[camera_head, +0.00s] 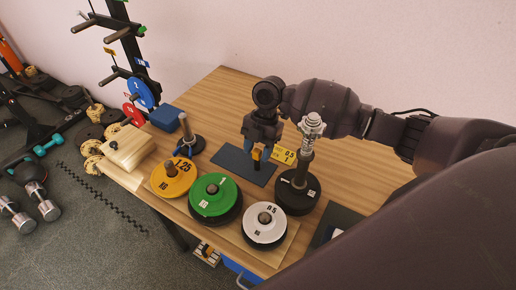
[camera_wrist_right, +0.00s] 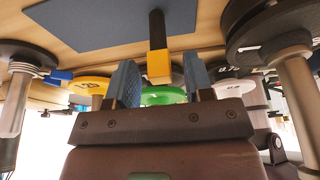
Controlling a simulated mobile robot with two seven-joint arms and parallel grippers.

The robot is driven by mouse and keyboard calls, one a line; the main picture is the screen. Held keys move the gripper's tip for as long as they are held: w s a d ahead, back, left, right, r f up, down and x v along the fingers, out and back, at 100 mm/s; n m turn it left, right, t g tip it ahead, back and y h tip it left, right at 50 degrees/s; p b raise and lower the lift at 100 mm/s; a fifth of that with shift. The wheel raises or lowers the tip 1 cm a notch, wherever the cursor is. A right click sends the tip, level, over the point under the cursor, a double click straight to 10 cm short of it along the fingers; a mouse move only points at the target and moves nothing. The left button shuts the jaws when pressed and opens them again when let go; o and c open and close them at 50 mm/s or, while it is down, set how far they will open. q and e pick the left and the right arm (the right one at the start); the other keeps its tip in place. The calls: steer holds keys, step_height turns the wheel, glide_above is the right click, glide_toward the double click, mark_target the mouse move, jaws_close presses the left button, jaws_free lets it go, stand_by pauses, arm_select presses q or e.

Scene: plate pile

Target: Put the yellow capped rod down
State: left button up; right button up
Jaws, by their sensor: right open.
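The yellow capped rod (camera_head: 256,155) is short and dark with a yellow block cap. It stands upright on the dark blue mat (camera_head: 232,160). In the right wrist view, which is upside down, the rod (camera_wrist_right: 158,62) meets the mat (camera_wrist_right: 90,22) with its dark end and its yellow cap faces my gripper. My right gripper (camera_head: 257,149) is open above the mat. Its blue fingers (camera_wrist_right: 160,78) are on either side of the cap's end, with visible gaps. My left gripper is not in view.
A yellow label card (camera_head: 284,155) lies by the mat. Yellow (camera_head: 173,178), green (camera_head: 214,196) and white (camera_head: 265,224) plate piles line the front. A dark-based post (camera_head: 297,190) stands close on the right. A small post (camera_head: 187,135) and wooden block (camera_head: 126,147) are left.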

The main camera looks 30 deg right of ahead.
steer(key=v, duration=1.2)
steer(key=shift+r, duration=0.1)
